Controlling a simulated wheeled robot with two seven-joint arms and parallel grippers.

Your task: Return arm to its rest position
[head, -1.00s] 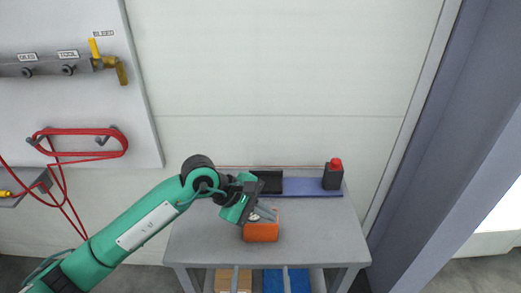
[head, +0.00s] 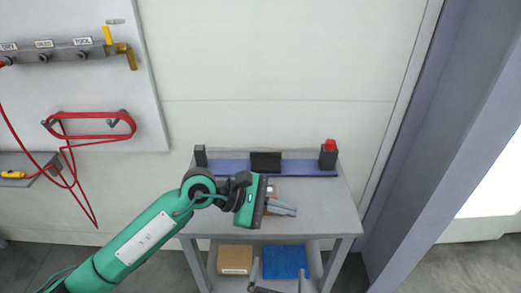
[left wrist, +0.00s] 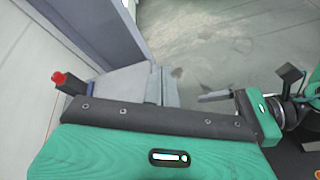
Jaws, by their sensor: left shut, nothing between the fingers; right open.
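My left arm, green with black joints, comes in from the lower left in the head view. My left gripper (head: 284,208) is shut and empty above the grey table (head: 325,215), its fingers pointing right. In the left wrist view its shut fingers (left wrist: 160,87) show beyond the dark gripper edge. Parts of the right arm show at the right of the left wrist view.
A blue strip (head: 220,167) along the table's back carries a black block (head: 265,162) and a dark red-capped container (head: 328,155). A cardboard box (head: 235,258) and a blue bin (head: 285,261) sit on the lower shelf. A red hose (head: 95,115) hangs on the left wall panel.

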